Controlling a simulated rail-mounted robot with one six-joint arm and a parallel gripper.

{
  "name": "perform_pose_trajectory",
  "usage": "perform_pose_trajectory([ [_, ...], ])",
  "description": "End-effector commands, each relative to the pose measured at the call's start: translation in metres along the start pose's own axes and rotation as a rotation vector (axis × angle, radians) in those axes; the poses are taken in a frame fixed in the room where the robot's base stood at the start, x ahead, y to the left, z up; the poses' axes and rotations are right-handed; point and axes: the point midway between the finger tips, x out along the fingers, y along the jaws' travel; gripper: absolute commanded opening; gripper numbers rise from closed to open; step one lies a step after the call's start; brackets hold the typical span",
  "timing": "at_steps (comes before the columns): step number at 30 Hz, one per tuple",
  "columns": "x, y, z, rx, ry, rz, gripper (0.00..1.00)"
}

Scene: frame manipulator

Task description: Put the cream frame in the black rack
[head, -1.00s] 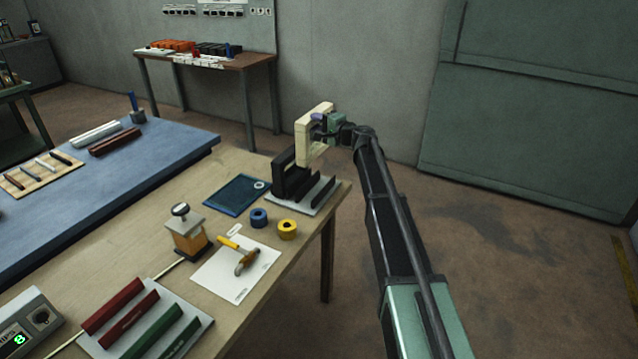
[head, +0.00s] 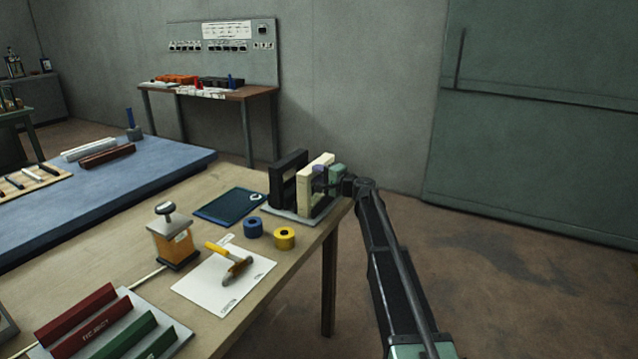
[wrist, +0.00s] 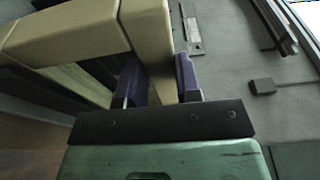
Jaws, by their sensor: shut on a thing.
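The cream frame (head: 304,188) stands upright at the black rack (head: 284,213), at the far right corner of the wooden table. My gripper (head: 322,179) is shut on the frame's near right upright; in the wrist view the purple fingers (wrist: 158,78) sit on both sides of a cream bar. The rack has a grey base plate and black rails. A tall black frame (head: 278,185) stands on it just left of the cream frame. The cream frame's lower edge is low, close to the base plate; whether it touches or sits between rails I cannot tell.
A blue tray (head: 228,206), a blue roll (head: 252,228) and a yellow roll (head: 284,238) lie near the rack. A white sheet with a yellow-handled tool (head: 235,262) and an orange stamp-like block (head: 174,245) are nearer. Floor to the table's right is clear.

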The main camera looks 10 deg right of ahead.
Motion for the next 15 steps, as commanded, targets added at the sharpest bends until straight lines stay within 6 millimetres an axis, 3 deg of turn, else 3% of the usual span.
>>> perform_pose_trajectory([
  [7, 0.0000, 0.0027, 0.0000, 0.000, 0.000, -0.001, 0.00],
  [8, 0.0000, 0.0012, 0.0000, 0.000, 0.000, 0.000, 0.36],
  [12, 0.0000, 0.0008, 0.0000, 0.000, 0.000, 0.000, 0.57],
  [15, 0.0000, 0.0008, 0.0000, 0.000, 0.000, 0.000, 0.57],
])
